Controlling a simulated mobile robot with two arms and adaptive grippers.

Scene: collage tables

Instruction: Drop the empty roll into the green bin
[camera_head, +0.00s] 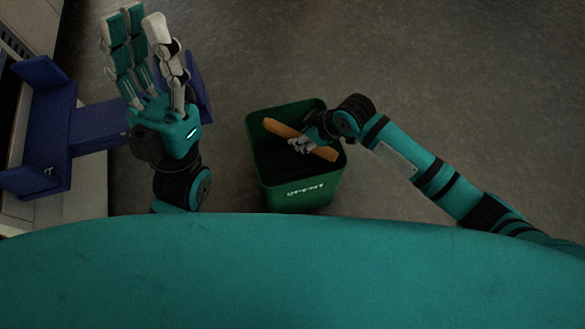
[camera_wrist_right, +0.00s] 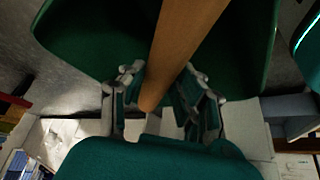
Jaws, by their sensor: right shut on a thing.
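The empty roll (camera_head: 286,131) is a brown cardboard tube held at a slant over the opening of the green bin (camera_head: 297,197). My right gripper (camera_head: 308,143) is shut on the roll near its middle, above the bin. In the right wrist view the roll (camera_wrist_right: 184,38) runs up from between the fingers (camera_wrist_right: 165,100), with the bin's green wall (camera_wrist_right: 100,35) behind it. My left gripper (camera_head: 140,55) is raised at the upper left, its fingers extended and apart, with nothing in it.
A blue object (camera_head: 42,130) with flat panels stands at the left, beside a pale surface (camera_head: 90,185). The grey floor (camera_head: 440,70) around the bin is clear to the right and behind. My own teal body fills the bottom of the head view.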

